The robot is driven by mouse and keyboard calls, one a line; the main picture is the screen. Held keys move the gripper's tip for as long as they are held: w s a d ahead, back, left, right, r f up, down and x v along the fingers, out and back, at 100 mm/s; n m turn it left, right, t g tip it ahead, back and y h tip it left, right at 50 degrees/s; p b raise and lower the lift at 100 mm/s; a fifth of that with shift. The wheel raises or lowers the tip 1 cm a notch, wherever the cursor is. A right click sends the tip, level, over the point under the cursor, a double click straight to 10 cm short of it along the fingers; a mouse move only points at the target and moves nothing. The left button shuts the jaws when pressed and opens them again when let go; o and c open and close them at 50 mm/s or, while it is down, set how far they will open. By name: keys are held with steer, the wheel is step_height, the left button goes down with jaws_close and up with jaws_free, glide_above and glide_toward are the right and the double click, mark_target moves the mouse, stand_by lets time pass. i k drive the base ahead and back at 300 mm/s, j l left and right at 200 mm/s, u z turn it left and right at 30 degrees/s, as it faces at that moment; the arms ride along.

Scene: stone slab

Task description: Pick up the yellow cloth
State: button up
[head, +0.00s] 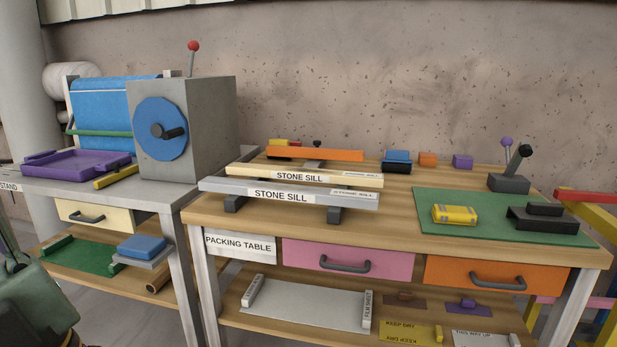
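A small yellow bundle (455,214) with pale markings lies on the green mat (480,234) at the right of the packing table. It is the only thing there that could be the yellow cloth, though it looks boxy and I cannot tell that it is fabric. It lies left of a black holder and nothing covers it. Dark green and grey parts show at the lower left edge, perhaps of my arm. No gripper fingers can be made out, and nothing touches the yellow bundle.
Two stone sills (287,196) rest on dark supports left of the mat. A grey machine (185,130) and purple tray (77,164) occupy the left stand. Bare wood (393,212) lies between sills and mat.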

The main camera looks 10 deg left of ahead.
mark_target(442, 213)
steer(key=u, duration=1.25)
steer(key=z, duration=1.15)
steer(key=i+l+z, duration=0.1)
steer(key=i+l, duration=0.85)
steer(key=i, duration=0.35)
steer(key=l, duration=0.05)
